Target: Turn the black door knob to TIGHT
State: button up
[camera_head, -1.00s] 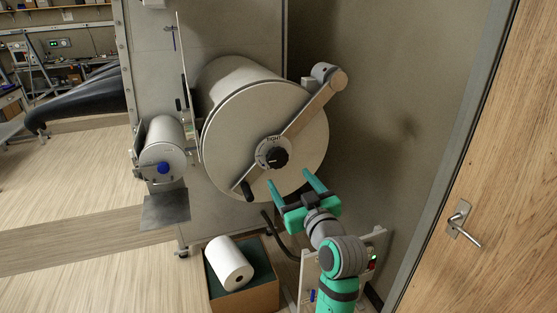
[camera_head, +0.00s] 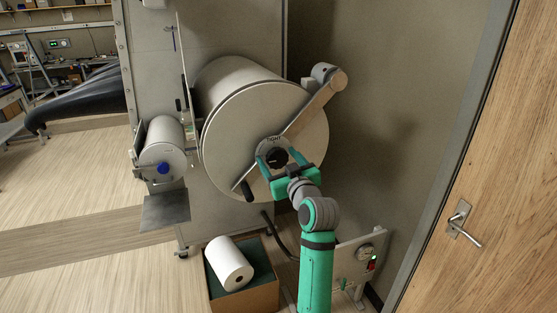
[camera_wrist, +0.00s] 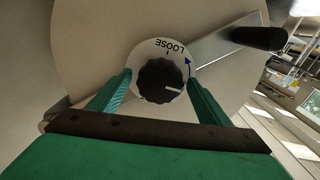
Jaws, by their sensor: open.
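The black door knob (camera_head: 277,157) sits at the centre of the large round door (camera_head: 230,135). In the wrist view the knob (camera_wrist: 160,82) shows ridged sides and a white pointer line, which points to the right of the picture. The word LOOSE and a blue arrow show on the dial plate (camera_wrist: 168,48) around it. In the head view TIGHT reads at the top of the plate. My gripper (camera_head: 275,158) is open, with one teal finger on each side of the knob. I cannot tell whether the fingers touch it.
A diagonal bar (camera_head: 312,107) crosses the door, with a black handle (camera_head: 247,190) at its lower end. A smaller cylinder with a blue knob (camera_head: 163,168) is at left. A box with a white roll (camera_head: 229,262) stands below. A wooden door (camera_head: 495,190) is at right.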

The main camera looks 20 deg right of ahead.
jog(key=c, duration=1.1)
jog(key=shift+o, duration=0.2)
jog(key=shift+m, duration=0.3)
jog(key=m, duration=0.3)
jog(key=shift+m, duration=0.3)
jog(key=m, duration=0.4)
jog(key=shift+w+d+m, duration=0.1)
jog(key=shift+m, duration=0.2)
jog(key=m, duration=0.4)
jog(key=shift+f, duration=0.1)
jog(key=m, duration=0.5)
jog(key=shift+d, duration=0.15)
jog(key=shift+f, duration=0.1)
